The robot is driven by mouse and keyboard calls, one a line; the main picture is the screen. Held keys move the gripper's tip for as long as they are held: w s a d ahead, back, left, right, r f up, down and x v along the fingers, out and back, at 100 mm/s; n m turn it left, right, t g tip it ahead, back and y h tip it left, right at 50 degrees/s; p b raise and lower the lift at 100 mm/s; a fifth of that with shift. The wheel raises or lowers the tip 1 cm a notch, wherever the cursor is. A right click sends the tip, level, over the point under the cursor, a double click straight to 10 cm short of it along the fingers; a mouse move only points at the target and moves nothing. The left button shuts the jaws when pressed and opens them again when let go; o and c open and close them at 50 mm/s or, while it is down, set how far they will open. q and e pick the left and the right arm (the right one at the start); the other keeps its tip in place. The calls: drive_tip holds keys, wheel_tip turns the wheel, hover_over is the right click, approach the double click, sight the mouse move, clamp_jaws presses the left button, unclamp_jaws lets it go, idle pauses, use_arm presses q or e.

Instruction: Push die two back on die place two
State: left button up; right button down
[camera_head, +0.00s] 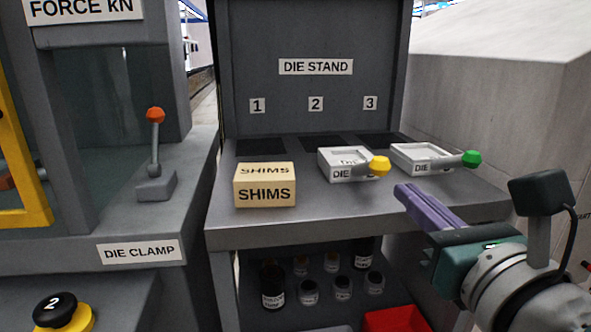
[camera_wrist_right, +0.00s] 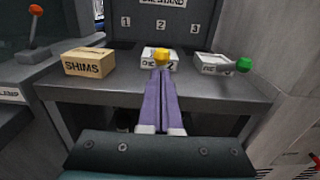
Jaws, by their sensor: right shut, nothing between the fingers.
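Die two, a white block with a yellow knob (camera_head: 345,166), sits on the die stand's shelf in front of place 2; it also shows in the right wrist view (camera_wrist_right: 152,62). The dark pad of die place two (camera_head: 316,143) lies behind it, partly hidden by it. My right gripper (camera_head: 402,192) is shut and empty, its purple fingers in front of and to the right of the yellow knob. In the right wrist view the fingertips (camera_wrist_right: 159,72) overlap the lower edge of the knob; I cannot tell whether they touch. My left gripper is not in view.
A white die with a green knob (camera_head: 425,160) sits to the right, near place 3. A SHIMS box (camera_head: 264,186) stands to the left. The die clamp lever (camera_head: 155,145) is further left. Bottles and a red bin (camera_head: 397,320) are below the shelf.

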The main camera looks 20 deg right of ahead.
sight(383, 171)
drive_tip(key=shift+x, duration=2.7)
